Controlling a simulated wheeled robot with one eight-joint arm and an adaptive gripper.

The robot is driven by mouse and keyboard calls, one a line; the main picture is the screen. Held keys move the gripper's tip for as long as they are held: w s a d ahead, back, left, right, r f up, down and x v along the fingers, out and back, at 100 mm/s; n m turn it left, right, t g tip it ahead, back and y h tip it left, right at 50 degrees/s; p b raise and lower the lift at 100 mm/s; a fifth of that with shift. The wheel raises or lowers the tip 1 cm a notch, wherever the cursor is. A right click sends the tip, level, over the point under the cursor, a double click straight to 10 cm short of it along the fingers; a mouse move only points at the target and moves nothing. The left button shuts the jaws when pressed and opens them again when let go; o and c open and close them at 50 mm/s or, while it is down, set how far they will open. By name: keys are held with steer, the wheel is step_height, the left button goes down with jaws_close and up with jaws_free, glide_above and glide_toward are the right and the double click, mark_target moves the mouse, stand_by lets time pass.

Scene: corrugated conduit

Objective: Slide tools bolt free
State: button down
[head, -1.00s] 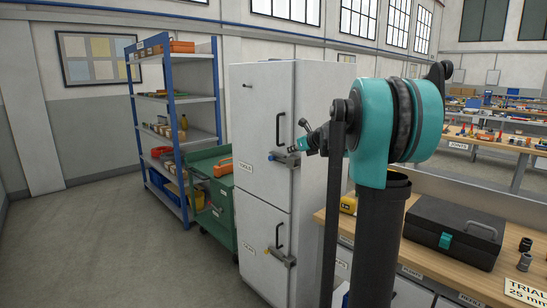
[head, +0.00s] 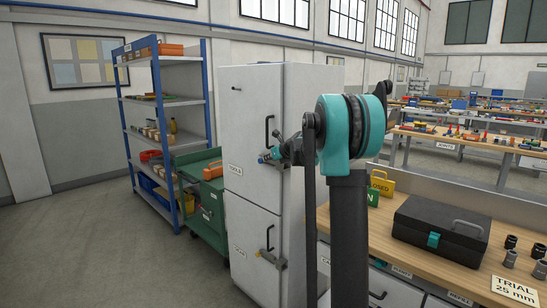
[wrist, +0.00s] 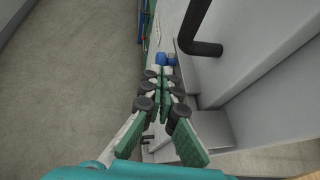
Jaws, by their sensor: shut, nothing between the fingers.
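The tall pale cabinet (head: 245,105) has an upper door labelled TOOLS (head: 235,169). A bolt with a blue knob (head: 262,158) sits at that door's right edge, below a black pull handle (head: 268,130). My gripper (head: 275,153) is at the bolt and hides part of it. In the wrist view my fingers (wrist: 160,74) are closed together with nothing between them. Their tips are close to the blue knob (wrist: 161,59), which shows just beyond them; I cannot tell whether they touch. The black handle (wrist: 205,45) is to the right of the fingers.
A lower cabinet door has its own bolt (head: 270,258). A green cart (head: 205,195) and blue shelving (head: 160,125) stand left of the cabinet. A workbench at right holds a black toolbox (head: 440,230) and a yellow CLOSED sign (head: 382,183). The floor at left is clear.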

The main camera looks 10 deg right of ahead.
steer(key=shift+x, duration=1.45)
steer(key=w+a, duration=0.1)
steer(key=w, duration=0.1)
steer(key=w+a, duration=0.1)
steer(key=shift+w+a, duration=0.3)
steer(key=shift+w, duration=0.1)
steer(key=v, duration=1.4)
steer(key=shift+s, duration=0.15)
